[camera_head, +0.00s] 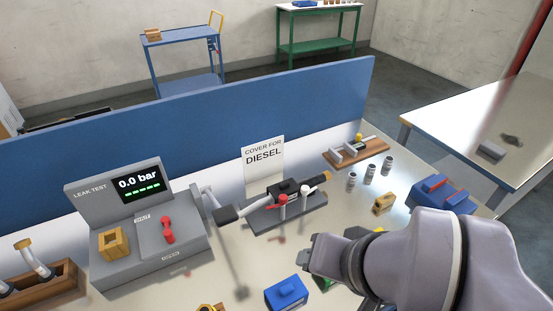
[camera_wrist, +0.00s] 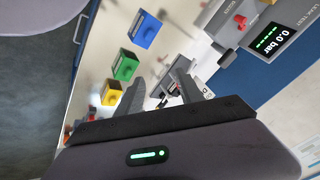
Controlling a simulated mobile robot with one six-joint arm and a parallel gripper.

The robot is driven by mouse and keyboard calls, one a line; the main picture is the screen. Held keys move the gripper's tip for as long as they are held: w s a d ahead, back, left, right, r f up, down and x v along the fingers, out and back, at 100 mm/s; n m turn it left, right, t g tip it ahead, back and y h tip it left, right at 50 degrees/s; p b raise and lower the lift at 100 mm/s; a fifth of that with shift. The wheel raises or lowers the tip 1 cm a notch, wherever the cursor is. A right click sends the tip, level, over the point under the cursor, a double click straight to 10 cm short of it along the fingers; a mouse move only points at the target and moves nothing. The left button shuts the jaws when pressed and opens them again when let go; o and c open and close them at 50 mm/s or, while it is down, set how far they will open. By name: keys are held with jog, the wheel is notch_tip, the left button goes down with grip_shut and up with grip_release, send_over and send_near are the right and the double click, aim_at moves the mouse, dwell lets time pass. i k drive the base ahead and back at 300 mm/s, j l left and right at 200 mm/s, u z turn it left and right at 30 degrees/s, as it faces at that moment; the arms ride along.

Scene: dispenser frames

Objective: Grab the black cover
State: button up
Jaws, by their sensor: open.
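No separate black cover can be made out for certain. A black block-like part (camera_head: 290,187) sits on the dark grey clamp fixture (camera_head: 262,220), between clamps with red and white knobs. Another black block (camera_head: 227,215) shows at the end of a metal arm beside the leak tester. My gripper (camera_head: 312,252) is open and empty above the bench, in front of the fixture. In the wrist view its two fingers (camera_wrist: 163,88) stand apart, with parts of the fixture showing between and beyond them. Blue (camera_wrist: 145,30), green (camera_wrist: 125,66) and yellow (camera_wrist: 110,94) blocks lie left of the fingers.
The grey leak tester (camera_head: 140,225) reads 0.0 bar at the left. A sign (camera_head: 263,160) reads "COVER FOR DIESEL" before a blue partition (camera_head: 200,120). Small metal cylinders (camera_head: 371,167) and a wooden board (camera_head: 345,160) stand right of the fixture. My arm hides the bench's front right.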

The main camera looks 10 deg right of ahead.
aim_at(289, 187)
jog(key=l+u, duration=0.4)
jog(key=i+l+u, duration=0.1)
jog(key=u, duration=0.35)
jog(key=l+u, duration=0.4)
jog(key=k+j, duration=0.05)
